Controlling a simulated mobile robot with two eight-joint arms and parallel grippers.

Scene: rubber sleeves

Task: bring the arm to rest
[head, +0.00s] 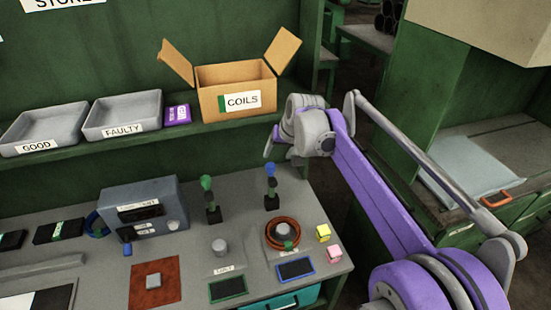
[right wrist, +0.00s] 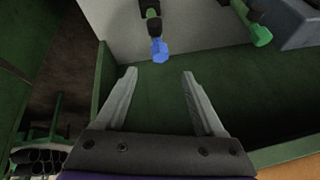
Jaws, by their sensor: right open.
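My right arm (head: 375,195), purple and grey, comes in from the lower right. Its gripper (head: 271,148) hangs above the back edge of the bench, in front of the shelf and below the coils box. In the right wrist view the two grey fingers of the gripper (right wrist: 160,74) are apart, with nothing between them. The blue-tipped tool (right wrist: 158,48) shows just beyond the fingertips there; it stands upright on the bench in the head view (head: 271,182), below the gripper and apart from it. My left gripper is not in view.
The open coils box (head: 214,102) and the grey trays marked faulty (head: 146,111) and good (head: 70,120) are on the shelf. A green-tipped tool (head: 207,184), a grey instrument box (head: 160,192) and an orange coil (head: 269,233) are on the bench. A green cabinet stands at right.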

